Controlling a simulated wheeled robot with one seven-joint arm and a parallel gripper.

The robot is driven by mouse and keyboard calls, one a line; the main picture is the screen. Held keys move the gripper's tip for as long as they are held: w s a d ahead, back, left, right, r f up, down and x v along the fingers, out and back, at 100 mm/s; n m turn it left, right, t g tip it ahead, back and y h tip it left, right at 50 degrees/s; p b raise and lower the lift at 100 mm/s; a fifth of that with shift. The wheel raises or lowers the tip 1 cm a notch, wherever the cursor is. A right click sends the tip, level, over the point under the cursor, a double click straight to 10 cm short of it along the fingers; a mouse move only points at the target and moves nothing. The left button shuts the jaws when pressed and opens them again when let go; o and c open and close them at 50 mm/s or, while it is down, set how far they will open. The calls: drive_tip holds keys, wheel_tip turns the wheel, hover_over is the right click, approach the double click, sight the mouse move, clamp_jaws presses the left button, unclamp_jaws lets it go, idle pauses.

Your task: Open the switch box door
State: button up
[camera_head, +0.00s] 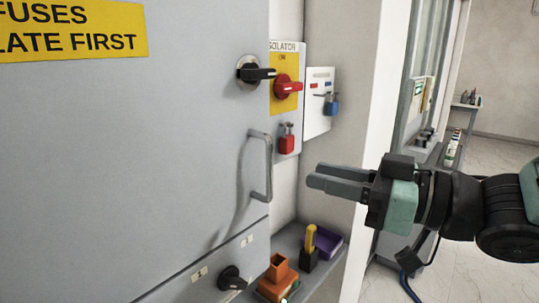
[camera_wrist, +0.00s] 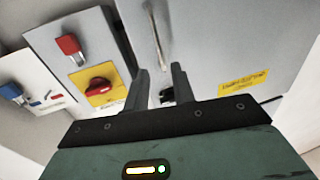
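The switch box door (camera_head: 130,150) is a large grey panel filling the left of the head view, and it looks shut. Its grey bar handle (camera_head: 266,168) stands upright near its right edge. A black rotary knob (camera_head: 255,73) sits above the handle, its lever pointing right. My gripper (camera_head: 314,175) is right of the handle, apart from it, open and empty. In the wrist view, which is upside down, the two fingers (camera_wrist: 160,85) have a gap between them. The door (camera_wrist: 215,40) and handle (camera_wrist: 158,38) lie beyond, with the black knob (camera_wrist: 167,95) partly hidden.
A red isolator switch (camera_head: 287,87), a red padlock (camera_head: 287,140) and a blue padlock (camera_head: 331,104) are on the wall right of the door. Below, a grey shelf (camera_head: 290,240) carries an orange block (camera_head: 277,285), a yellow-handled item (camera_head: 310,240) and a purple tray (camera_head: 327,241).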

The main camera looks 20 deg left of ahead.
sight(270, 194)
drive_tip(key=a+p, duration=0.1)
drive_tip(key=a, duration=0.2)
drive_tip(key=w+a+p, duration=0.1)
drive_tip(key=a, duration=0.2)
drive_tip(key=w+a, duration=0.1)
drive_tip(key=a, duration=0.2)
drive_tip(key=shift+a+p, duration=0.35)
drive_tip(key=shift+p, duration=0.05)
clamp_jaws()
